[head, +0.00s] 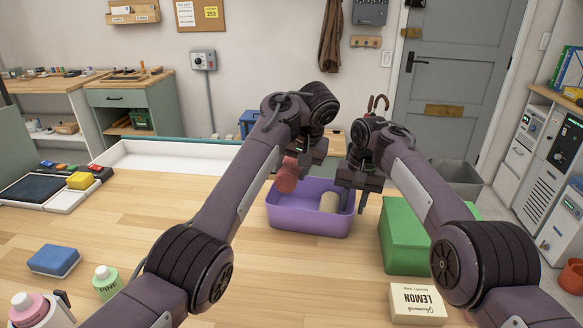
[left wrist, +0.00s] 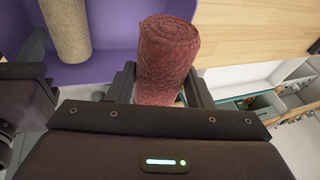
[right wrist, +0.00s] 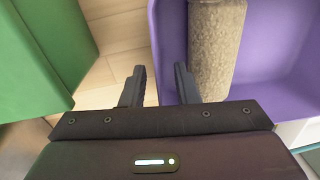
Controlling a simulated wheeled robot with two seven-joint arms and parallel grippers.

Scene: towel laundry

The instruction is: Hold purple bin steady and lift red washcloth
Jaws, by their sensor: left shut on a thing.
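The purple bin (head: 308,227) stands on the wooden table. My left gripper (left wrist: 160,90) is shut on the rolled red washcloth (left wrist: 168,55) and holds it at the bin's left side, above the rim in the head view (head: 287,175). My right gripper (right wrist: 158,85) is open at the bin's right wall (right wrist: 168,60), with one finger on each side of the wall and a gap showing. A beige rolled cloth (right wrist: 216,45) lies inside the bin; it also shows in the head view (head: 330,203). The washcloth's lower end is hidden between the left fingers.
A white tray (head: 160,157) lies behind to the left. A blue sponge (head: 54,260) and bottles are at front left. The table left of the bin is clear.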

